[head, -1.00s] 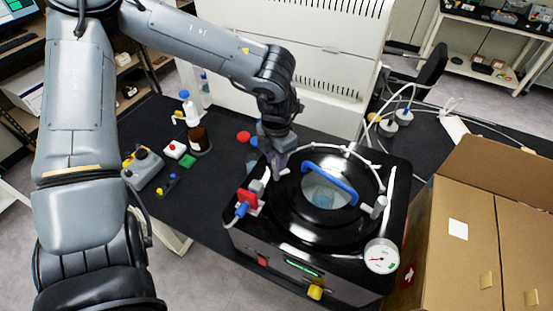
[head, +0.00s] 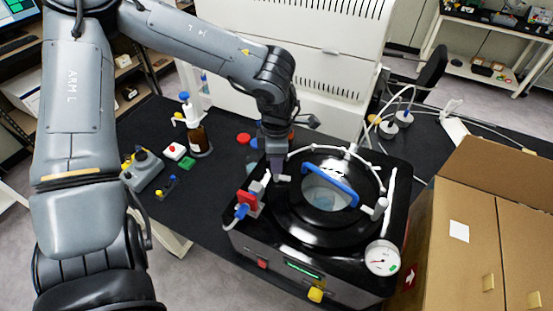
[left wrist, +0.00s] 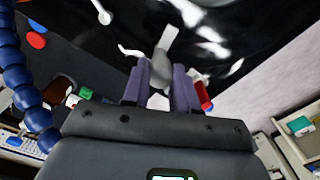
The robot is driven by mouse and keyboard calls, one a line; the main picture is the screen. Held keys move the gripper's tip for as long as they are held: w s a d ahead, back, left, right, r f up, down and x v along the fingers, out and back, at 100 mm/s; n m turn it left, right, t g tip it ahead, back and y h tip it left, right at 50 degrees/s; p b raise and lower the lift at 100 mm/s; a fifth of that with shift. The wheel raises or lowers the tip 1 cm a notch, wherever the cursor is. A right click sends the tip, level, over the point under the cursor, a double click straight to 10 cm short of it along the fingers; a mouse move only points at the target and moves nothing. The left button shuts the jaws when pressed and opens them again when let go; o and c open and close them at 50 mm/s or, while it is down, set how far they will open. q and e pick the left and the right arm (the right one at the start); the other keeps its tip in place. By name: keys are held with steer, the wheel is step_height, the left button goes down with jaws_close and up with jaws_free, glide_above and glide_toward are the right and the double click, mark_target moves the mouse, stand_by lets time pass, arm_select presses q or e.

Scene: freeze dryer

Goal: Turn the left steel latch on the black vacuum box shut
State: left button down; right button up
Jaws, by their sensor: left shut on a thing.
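The black vacuum box (head: 300,252) stands on the dark bench, with a round lid and a blue handle (head: 331,184) on top. My left gripper (head: 278,176) is at the left edge of the lid, pointing down. In the left wrist view, its two purple fingers (left wrist: 161,92) are shut on the grey steel left latch (left wrist: 163,62), whose light end sticks out beyond them. The fingers hide much of the latch in the head view. The right latch (head: 375,208) shows on the lid's other side. My right gripper is not in view.
A red valve with a blue hose end (head: 247,204) sits beside the gripper at the box's left. A gauge (head: 382,257) is at the front right corner. A brown bottle (head: 199,138) stands to the left. An open cardboard box (head: 468,230) is close on the right.

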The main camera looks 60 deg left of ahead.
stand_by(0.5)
arm_select(q)
steer(key=c, duration=0.9)
jaws_free()
steer(key=shift+r, duration=0.1)
step_height(320, 180, up, 11)
steer(key=shift+f, duration=0.15)
